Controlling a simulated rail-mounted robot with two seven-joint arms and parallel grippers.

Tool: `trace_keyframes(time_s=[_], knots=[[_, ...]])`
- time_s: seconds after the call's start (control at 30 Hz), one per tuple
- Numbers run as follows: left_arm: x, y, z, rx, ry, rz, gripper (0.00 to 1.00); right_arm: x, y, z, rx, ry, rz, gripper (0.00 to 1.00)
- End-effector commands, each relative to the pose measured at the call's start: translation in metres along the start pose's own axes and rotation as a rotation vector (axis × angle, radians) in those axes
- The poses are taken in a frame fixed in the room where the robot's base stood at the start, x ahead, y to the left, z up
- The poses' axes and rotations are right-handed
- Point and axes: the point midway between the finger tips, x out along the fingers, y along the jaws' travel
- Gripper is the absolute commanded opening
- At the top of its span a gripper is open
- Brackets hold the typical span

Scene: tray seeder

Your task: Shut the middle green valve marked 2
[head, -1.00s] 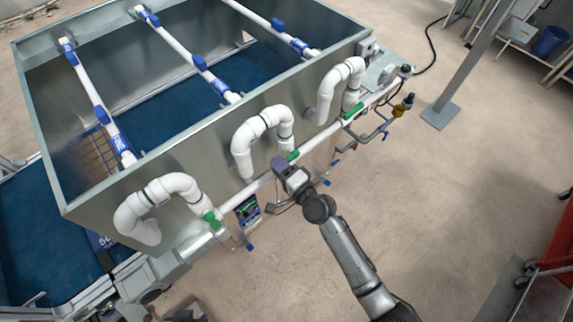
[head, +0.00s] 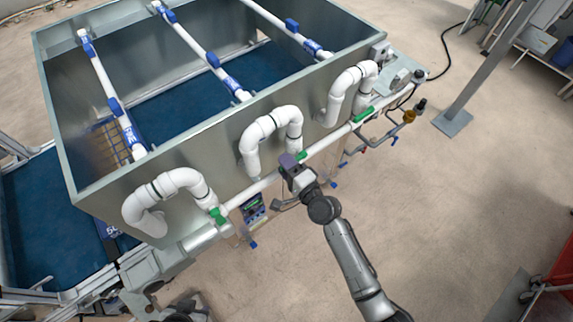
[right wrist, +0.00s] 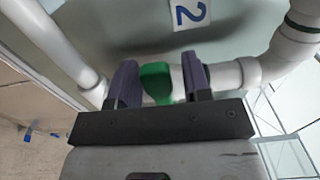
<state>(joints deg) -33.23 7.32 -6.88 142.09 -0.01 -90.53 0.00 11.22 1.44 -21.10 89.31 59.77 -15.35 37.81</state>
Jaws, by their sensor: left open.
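The middle green valve handle (head: 301,155) sits on the white pipe below the middle white elbow loop. In the right wrist view, the green handle (right wrist: 157,82) stands between my right gripper's two fingers, below a white tag marked 2 (right wrist: 189,12). My right gripper (head: 290,161) is around the handle. Its fingers (right wrist: 161,84) are apart, with a gap on the right of the handle; contact on the left is unclear. My left gripper (head: 187,307) shows only partly at the bottom edge, away from the valve, and is open.
Other green valves are at the left (head: 218,215) and right (head: 364,114) on the same pipe (head: 322,143). The metal tank (head: 205,148) rises behind the white loops. A small display (head: 252,207) hangs below the pipe. The floor in front is clear.

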Motion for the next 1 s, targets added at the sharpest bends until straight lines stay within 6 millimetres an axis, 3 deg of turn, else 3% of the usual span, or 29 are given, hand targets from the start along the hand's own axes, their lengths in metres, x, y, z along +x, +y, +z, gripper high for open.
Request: trace_keyframes(time_s=[0.33,0.47,1.0], knots=[[0.0,0.003,-0.001,-0.011,0.002,0.008,0.43,-0.002,0.001,0.0,-0.004,0.0,0.003,0.53],[-0.001,0.004,-0.001,-0.013,0.002,0.01,0.43,-0.013,0.002,0.0,-0.004,0.001,0.004,0.53],[0.002,0.001,0.0,-0.003,0.001,0.002,0.43,-0.112,0.002,0.0,-0.004,0.0,0.004,0.53]])
